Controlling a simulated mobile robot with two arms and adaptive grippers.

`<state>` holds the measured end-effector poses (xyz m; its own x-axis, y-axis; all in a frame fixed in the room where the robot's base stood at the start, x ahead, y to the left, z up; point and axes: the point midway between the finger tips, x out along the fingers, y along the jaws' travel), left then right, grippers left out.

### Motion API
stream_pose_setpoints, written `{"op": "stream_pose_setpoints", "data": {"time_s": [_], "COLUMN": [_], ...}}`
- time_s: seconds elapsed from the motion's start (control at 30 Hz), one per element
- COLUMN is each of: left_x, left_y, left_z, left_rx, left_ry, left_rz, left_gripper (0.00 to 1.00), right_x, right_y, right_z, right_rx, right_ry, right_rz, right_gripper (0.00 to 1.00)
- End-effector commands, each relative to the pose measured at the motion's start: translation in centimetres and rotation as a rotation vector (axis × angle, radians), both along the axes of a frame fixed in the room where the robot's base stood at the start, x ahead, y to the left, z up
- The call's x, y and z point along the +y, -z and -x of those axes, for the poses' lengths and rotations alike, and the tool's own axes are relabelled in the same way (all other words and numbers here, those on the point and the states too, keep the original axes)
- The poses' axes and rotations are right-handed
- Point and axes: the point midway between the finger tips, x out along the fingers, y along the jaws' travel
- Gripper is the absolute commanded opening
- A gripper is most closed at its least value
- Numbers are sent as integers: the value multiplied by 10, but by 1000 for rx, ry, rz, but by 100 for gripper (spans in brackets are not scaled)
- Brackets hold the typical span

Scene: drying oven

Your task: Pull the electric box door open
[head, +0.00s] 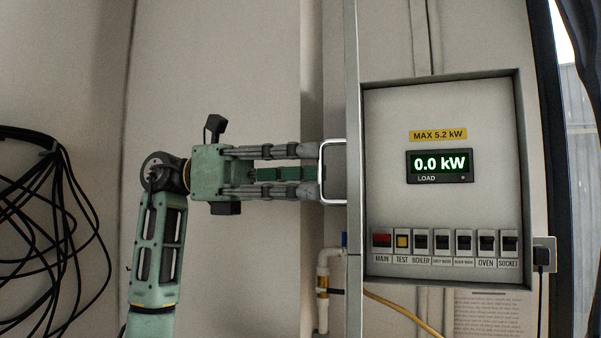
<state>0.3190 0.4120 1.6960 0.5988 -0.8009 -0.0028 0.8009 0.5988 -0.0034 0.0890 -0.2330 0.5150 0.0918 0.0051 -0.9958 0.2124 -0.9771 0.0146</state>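The electric box (444,210) is on the wall at the right in the head view, and its inner panel is exposed. Its door (353,60) stands swung out at the box's left side and is seen nearly edge-on, as a tall narrow grey strip. A white U-shaped handle (322,172) sticks out to the left from the door. My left gripper (319,172) reaches in from the left with its two fingers apart, tips at the handle. I cannot tell whether the fingertips touch it. My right gripper is not in view.
The panel has a lit display (440,165) reading 0.0 kW and a row of switches (444,242). Black cables (50,200) hang at the far left. Pipes (324,285) and a yellow hose (400,308) run below the door handle and box.

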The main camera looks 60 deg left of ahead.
Motion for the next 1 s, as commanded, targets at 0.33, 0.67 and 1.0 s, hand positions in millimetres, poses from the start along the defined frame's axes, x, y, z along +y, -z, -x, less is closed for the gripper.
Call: {"op": "stream_pose_setpoints", "data": {"time_s": [0.33,0.67,1.0], "left_x": [33,79,96], "left_y": [-3,-1,0], "left_z": [25,58,70], "left_rx": [-6,-5,-1], "left_ry": [0,1,0], "left_rz": [7,4,1], "left_gripper": [15,15,15], "right_x": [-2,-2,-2], "right_y": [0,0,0], "right_z": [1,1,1], "right_rx": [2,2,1], "right_ry": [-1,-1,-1], "right_rz": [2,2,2], "right_gripper": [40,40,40]}}
